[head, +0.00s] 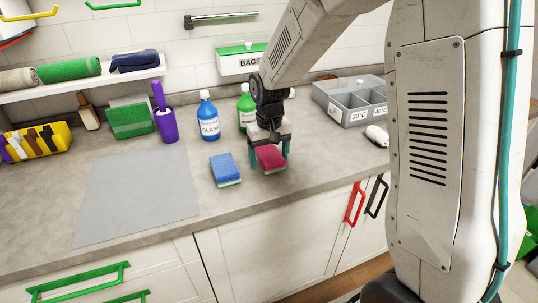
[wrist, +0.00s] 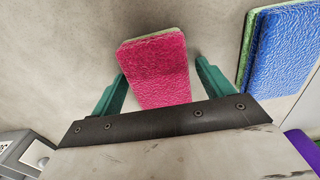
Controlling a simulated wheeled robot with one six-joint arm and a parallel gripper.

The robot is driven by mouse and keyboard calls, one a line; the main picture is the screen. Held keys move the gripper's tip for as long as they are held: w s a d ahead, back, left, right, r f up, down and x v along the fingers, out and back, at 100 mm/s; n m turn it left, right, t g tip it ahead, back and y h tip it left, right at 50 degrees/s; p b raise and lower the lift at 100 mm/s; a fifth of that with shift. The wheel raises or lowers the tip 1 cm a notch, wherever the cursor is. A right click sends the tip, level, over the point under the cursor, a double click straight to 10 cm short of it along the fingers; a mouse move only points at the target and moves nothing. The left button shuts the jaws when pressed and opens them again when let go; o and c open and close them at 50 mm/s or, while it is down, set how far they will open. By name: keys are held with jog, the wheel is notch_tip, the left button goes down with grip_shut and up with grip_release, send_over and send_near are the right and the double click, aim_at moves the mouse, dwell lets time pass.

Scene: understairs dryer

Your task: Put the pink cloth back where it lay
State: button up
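The pink cloth (head: 270,158) looks like a thick, textured pad with a pale edge below. It appears to rest on the worktop, just right of a blue pad (head: 225,169). My gripper (head: 268,152) is above it, pointing down, with one teal finger on each side. In the wrist view the pink cloth (wrist: 155,68) lies between the fingers of my gripper (wrist: 160,72). A gap shows at the right finger; the left finger is close to the cloth's edge, and I cannot tell whether it touches. The gripper is open.
A blue bottle (head: 208,118) and a green bottle (head: 246,106) stand behind. A grey divided box (head: 345,112) and a white roll (head: 377,135) are to the right. A purple cup (head: 168,125) and a flat grey mat (head: 135,190) are left. Bare worktop lies right of the cloth.

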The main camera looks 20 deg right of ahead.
aim_at(269, 153)
notch_tip(269, 153, up, 12)
jog(key=s+d+r, duration=0.1)
jog(key=s+r, duration=0.1)
jog(key=s, duration=1.3)
jog(key=s+d+r+t, duration=0.1)
jog(key=s+d+r, duration=0.1)
jog(key=s, duration=1.3)
jog(key=shift+r, duration=0.4)
